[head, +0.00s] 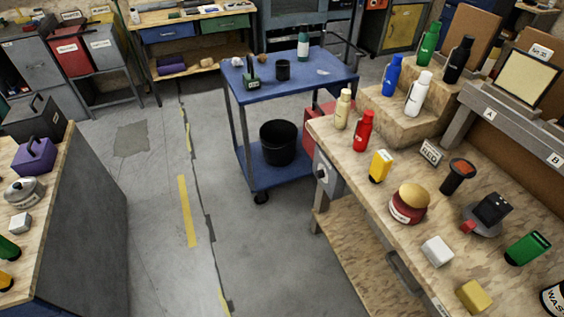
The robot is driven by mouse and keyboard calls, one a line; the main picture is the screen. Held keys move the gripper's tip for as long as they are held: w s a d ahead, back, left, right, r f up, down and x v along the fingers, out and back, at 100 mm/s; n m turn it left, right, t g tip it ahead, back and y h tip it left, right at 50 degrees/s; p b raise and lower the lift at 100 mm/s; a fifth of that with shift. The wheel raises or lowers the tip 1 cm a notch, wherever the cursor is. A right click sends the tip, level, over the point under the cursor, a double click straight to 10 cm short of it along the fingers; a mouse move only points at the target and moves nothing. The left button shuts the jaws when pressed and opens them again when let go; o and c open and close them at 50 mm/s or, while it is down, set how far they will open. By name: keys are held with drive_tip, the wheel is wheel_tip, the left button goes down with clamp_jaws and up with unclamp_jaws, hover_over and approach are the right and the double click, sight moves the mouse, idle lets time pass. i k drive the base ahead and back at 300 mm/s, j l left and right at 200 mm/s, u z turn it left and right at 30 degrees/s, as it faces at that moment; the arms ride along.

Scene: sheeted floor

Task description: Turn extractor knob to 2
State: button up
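The knob's setting is too small to tell. My gripper is not in view.
The right workbench (395,232) holds several bottles, a red jar (408,205), a black-headed tool (457,176) and small blocks. A blue cart (300,95) carrying a black bucket (278,142) stands behind the box. The floor (165,240) left of the bench is clear.

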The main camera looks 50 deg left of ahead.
sight(320, 174)
drive_tip(key=u, duration=1.15)
